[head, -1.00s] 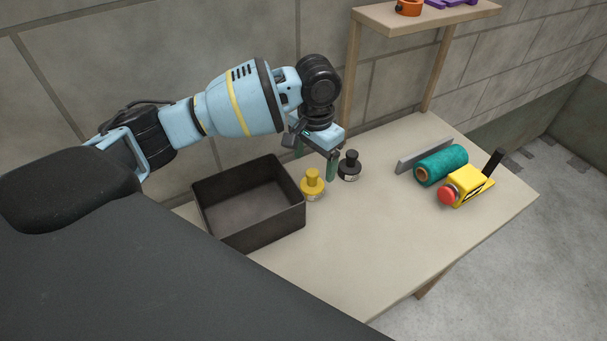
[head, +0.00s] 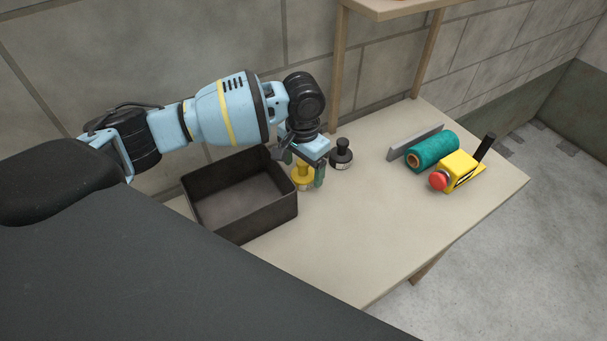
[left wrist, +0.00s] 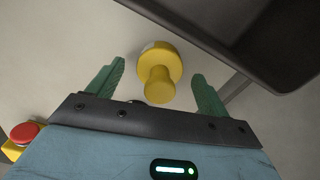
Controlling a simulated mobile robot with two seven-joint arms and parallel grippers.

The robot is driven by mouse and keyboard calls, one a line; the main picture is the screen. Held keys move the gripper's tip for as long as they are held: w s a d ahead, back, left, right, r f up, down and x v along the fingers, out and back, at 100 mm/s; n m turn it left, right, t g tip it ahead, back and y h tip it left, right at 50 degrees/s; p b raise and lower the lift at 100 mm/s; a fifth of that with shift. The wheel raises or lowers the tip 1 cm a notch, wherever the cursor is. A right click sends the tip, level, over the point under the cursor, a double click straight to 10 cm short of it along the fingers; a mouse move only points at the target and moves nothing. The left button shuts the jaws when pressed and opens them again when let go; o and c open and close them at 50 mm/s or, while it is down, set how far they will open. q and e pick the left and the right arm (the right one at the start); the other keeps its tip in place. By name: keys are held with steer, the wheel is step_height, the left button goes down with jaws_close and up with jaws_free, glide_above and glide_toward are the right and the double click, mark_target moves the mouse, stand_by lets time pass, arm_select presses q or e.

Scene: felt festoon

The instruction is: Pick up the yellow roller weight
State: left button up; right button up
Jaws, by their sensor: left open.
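The yellow roller weight (head: 301,178), a round base with a knob on top, stands upright on the table beside the black tray. My left gripper (head: 304,168) is open and just above it, its green fingers partly covering it in the head view. In the left wrist view, the weight (left wrist: 160,72) lies between and slightly beyond the two green fingertips (left wrist: 158,70), with a visible gap on each side. My right gripper is not in view.
The black open tray (head: 245,222) is close on the left of the weight. A black weight (head: 342,155) stands just right. A grey bar (head: 415,143), a teal spool (head: 432,151) and a yellow block with a red button (head: 458,170) lie farther right. The front table is clear.

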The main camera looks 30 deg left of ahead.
arm_select(q)
steer(key=shift+f, duration=0.9)
steer(key=c, duration=1.2)
steer(key=shift+r, duration=0.15)
steer(key=shift+c, duration=0.2)
steer(key=shift+w+r, duration=0.1)
steer(key=shift+r, duration=0.5)
step_height(320, 180, up, 2)
steer(key=shift+r, duration=0.25)
steer(key=s+d, duration=0.1)
steer(key=d, duration=0.4)
steer(key=s+d, duration=0.1)
steer(key=d, duration=0.4)
steer(key=s+d+r, duration=0.1)
steer(key=d, duration=0.4)
steer(key=shift+s+d, duration=0.2)
steer(key=shift+d, duration=0.15)
